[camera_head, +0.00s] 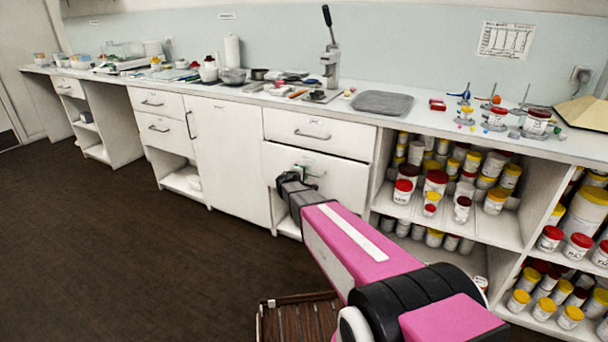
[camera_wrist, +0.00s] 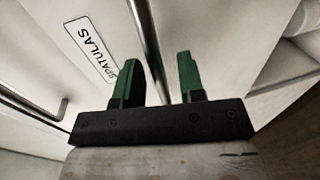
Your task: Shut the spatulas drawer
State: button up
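The spatulas drawer (camera_head: 340,184) is the white lower drawer in the middle of the bench, under another drawer. Its front seems to stand slightly forward, though how far is hard to tell. In the wrist view its label (camera_wrist: 92,50) reads SPATULAS, and its metal bar handle (camera_wrist: 147,38) runs beside it. My gripper (camera_head: 297,180) is close in front of this drawer. In the wrist view my gripper (camera_wrist: 160,70) has its green fingers apart, with the handle showing in the gap between them. I cannot tell whether either finger touches it. My gripper partly hides the drawer's left side.
The shut-looking upper drawer (camera_head: 318,134) is directly above; its handle (camera_wrist: 62,109) shows at the wrist view's left. Open shelves with several lidded jars (camera_head: 436,182) lie to the right. A slatted wooden crate (camera_head: 300,318) is on the floor in front. The floor (camera_head: 130,250) at left is clear.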

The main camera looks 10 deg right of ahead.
jog(key=shift+w, duration=0.1)
grip_shut()
jog(key=shift+r+x, duration=0.2)
jog(key=shift+x, duration=0.75)
jog(key=shift+r+x, duration=0.2)
jog(key=shift+x, duration=0.75)
grip_release()
jog(key=shift+d, duration=0.1)
jog(key=v, duration=1)
jog(key=shift+s+a, duration=0.2)
jog(key=shift+s, duration=0.1)
